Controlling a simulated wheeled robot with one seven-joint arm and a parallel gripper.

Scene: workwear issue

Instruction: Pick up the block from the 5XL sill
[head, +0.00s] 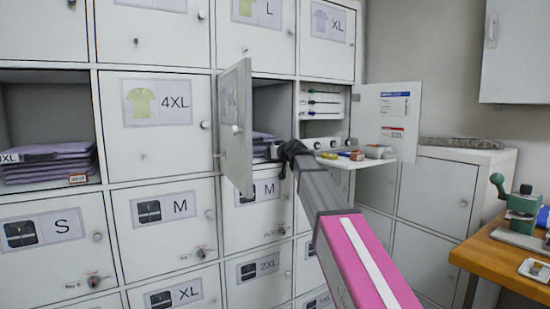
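The open compartment (272,108), centre, has its door (235,125) swung out to the left; its label is seen edge-on and only partly readable, seemingly ending in XL. Purple folded garments (262,139) lie inside. My gripper (284,154), dark and small in the head view, is at the right front of this compartment's sill, in front of the garments. A small pale piece (274,152) shows beside the fingers; I cannot tell if it is the block or whether it is held. The fingers are too small to read, and my arm hides the area below right.
Right of the compartment, an open cubby has a fold-down shelf (340,162) with small items and a door (388,115) swung right. At left, an open compartment holds purple garments (50,165) with a small tag. A wooden desk (505,258) stands at lower right.

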